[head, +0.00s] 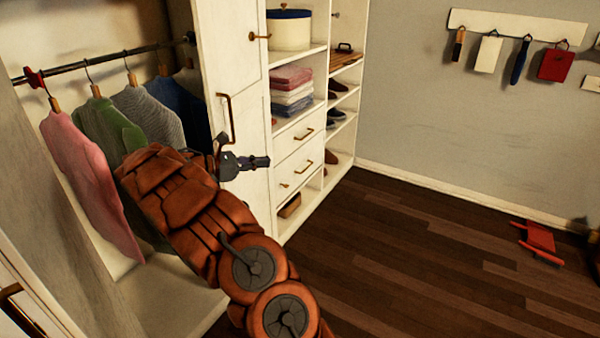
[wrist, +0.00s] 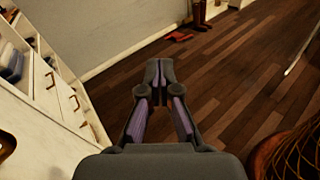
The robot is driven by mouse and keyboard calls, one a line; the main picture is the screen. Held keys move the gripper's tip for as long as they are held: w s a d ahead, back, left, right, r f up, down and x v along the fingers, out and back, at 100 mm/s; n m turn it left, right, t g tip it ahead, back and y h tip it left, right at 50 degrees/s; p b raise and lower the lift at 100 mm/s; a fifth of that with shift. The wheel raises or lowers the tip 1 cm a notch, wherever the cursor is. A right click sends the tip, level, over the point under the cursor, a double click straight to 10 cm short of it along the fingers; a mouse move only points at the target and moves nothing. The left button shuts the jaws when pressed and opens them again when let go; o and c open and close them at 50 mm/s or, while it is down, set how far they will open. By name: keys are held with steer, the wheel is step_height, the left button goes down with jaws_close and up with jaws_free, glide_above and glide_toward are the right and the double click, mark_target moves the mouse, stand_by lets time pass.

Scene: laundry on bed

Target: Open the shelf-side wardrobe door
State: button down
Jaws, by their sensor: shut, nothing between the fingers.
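The white shelf-side wardrobe door (head: 238,60) stands at the right of the hanging space, beside the shelves. It stands away from the opening, so the clothes inside show; its exact angle is hard to tell. A long brass handle (head: 231,118) is on it near its left edge. My gripper (head: 265,162) is shut and empty, in front of the door's lower part, below and right of the handle. I cannot tell whether it touches the door. In the wrist view my gripper (wrist: 158,68) has its fingertips together, with floor beyond them.
Pink, green, grey and blue garments (head: 100,150) hang at the left. Shelves with drawers (head: 298,150) stand just right of the door. The wooden floor (head: 420,260) is mostly clear, with a red object (head: 540,240) near the wall. Another handle (head: 12,292) shows at lower left.

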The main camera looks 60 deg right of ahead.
steer(key=w+d+f+n+h+b, duration=0.2)
steer(key=w+d+f+b, duration=0.15)
steer(key=f, duration=0.35)
steer(key=p+x, duration=0.2)
steer(key=x, duration=1.1)
steer(key=shift+d+f, duration=0.25)
stand_by(1.1)
